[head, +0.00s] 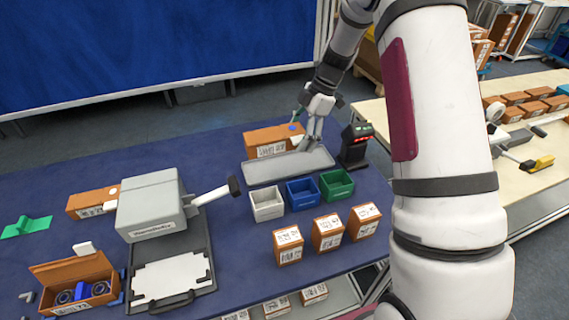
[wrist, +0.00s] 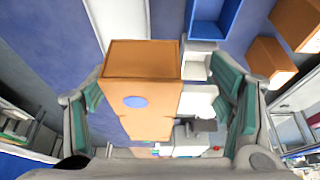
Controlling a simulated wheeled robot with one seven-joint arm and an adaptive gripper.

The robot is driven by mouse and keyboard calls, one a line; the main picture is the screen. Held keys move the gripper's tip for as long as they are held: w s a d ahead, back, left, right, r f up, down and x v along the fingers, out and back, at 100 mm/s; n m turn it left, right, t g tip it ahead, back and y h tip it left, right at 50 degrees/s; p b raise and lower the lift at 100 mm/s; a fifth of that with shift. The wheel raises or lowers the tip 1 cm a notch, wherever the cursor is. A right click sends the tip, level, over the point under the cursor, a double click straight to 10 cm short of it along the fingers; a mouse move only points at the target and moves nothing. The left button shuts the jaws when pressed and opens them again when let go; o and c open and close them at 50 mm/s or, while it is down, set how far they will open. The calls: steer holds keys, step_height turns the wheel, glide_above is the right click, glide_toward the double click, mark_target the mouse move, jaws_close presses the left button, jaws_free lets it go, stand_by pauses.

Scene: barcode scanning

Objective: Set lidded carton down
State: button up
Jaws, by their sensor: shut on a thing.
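The lidded carton (head: 270,141) is an orange-brown box with a white barcode label on its front and a blue dot on top. My gripper (head: 302,129) is shut on it near its right end. The carton is at the far side of the grey tray (head: 290,167); I cannot tell whether it touches the tray or table.
White (head: 266,205), blue (head: 302,193) and green (head: 337,184) bins stand in front of the tray. A black scanner stand (head: 355,147) is close on the right. Several small cartons (head: 327,232) stand nearer. A grey machine (head: 152,205) is at left.

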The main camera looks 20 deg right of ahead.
steer(key=shift+w+f+b, duration=0.45)
steer(key=shift+w+f, duration=0.35)
steer(key=shift+f, duration=1.65)
steer(key=shift+w+f+b, duration=0.4)
steer(key=shift+w+f, duration=0.35)
steer(key=shift+f, duration=1.75)
steer(key=shift+w+f+b, duration=0.45)
steer(key=shift+w+f, duration=0.35)
steer(key=shift+f, duration=1.65)
steer(key=o, duration=1.2)
steer(key=shift+o, duration=0.2)
